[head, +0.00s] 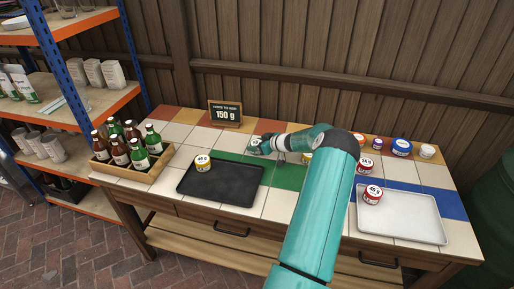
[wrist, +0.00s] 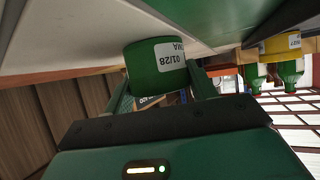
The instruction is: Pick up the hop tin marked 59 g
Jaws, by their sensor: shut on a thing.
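My gripper (wrist: 160,80) is shut on a green tin (wrist: 155,58), with one finger on each side of it. The tin's white label, turned in the wrist view, reads "01/28"; no weight mark shows on the side I see. In the head view my gripper (head: 262,146) is low over the tiled table behind the black tray, and the held tin is hard to make out there. A yellow tin (head: 202,163) stands on the black tray; its weight mark is too small to read surely.
The black tray (head: 238,196) lies left of my arm, the white tray (head: 412,226) right, with a red tin (head: 372,195) on it. Other tins, including a blue one (head: 401,147), stand at the back right. A bottle crate (head: 122,172) and a "150 g" sign (head: 225,114) are left.

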